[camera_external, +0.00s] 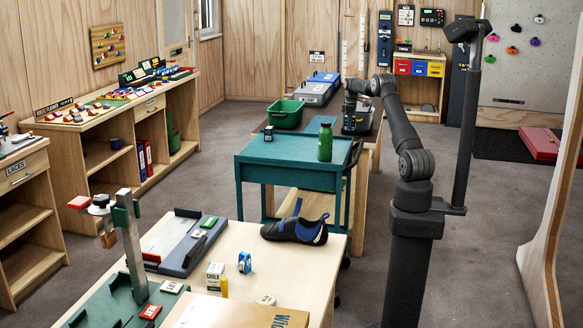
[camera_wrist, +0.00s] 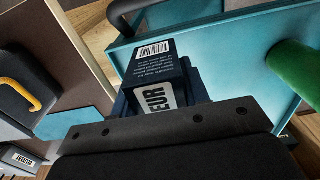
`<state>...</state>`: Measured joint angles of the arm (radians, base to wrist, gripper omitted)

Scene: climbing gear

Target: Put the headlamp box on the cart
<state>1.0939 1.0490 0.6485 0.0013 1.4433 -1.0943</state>
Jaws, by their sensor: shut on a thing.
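The headlamp box (camera_wrist: 153,66), dark navy with a white barcode label and the letters "EUR" on a pale panel, sits between my fingers in the wrist view. My gripper (camera_external: 349,110) is shut on it. In the external view the gripper hangs over the brown bench behind the cart, and the held box is hard to make out against it. The teal cart (camera_external: 285,152) stands in front of the bench; its top also shows in the wrist view (camera_wrist: 229,38), beyond and right of the box. The box appears to be above the surfaces, apart from the cart.
A green bottle (camera_external: 325,142) stands on the cart's right side. A green bin (camera_external: 286,114) and a flat teal piece (camera_external: 321,124) are on the bench. The cart's middle is clear.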

